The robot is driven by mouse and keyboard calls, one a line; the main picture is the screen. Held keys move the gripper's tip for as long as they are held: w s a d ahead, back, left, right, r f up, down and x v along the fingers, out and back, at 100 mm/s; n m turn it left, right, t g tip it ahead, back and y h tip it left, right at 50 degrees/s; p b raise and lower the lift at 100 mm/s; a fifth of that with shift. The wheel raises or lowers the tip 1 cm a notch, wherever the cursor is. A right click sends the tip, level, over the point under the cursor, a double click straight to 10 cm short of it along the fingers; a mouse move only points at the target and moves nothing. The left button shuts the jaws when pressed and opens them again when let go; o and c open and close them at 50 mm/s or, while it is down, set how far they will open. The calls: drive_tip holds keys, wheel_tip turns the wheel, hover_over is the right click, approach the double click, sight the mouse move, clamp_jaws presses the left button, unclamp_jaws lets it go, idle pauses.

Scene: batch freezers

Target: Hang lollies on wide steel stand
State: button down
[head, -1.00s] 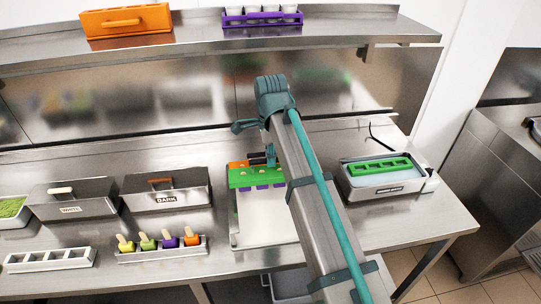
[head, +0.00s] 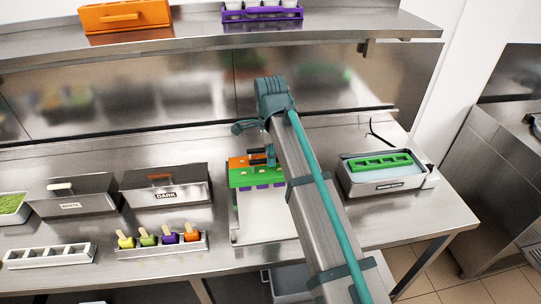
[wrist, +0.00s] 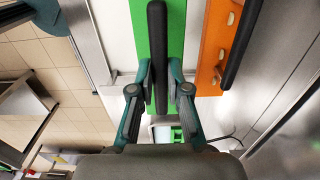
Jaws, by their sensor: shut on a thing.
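A green holder (head: 243,179) with a black handle (wrist: 158,50) is over the white board, and purple lolly blocks (head: 262,187) show at its front lower edge. My gripper (wrist: 160,78) has its two fingers on either side of the black handle and is shut on it. An orange holder (head: 236,162) with a dark bar lies behind the green one, on the right in the wrist view (wrist: 208,72). A steel stand (head: 162,251) at front left holds several lollies in yellow, green, purple and orange. My arm hides the right end of the green holder.
An empty slotted pale stand (head: 50,261) is at far left. Steel boxes marked WHITE (head: 72,208) and DARK (head: 166,198) stand behind. A bath (head: 390,185) with a green mould (head: 380,163) is at right. The white board (head: 265,222) is clear in front.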

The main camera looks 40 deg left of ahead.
sight(271, 171)
drive_tip(key=shift+f+b, duration=0.4)
drive_tip(key=shift+f, duration=1.7)
idle(1.6)
drive_tip(key=c, duration=1.1)
unclamp_jaws()
drive_tip(key=shift+o, duration=0.2)
wheel_tip(271, 171, up, 12)
drive_tip(key=shift+r, duration=0.1)
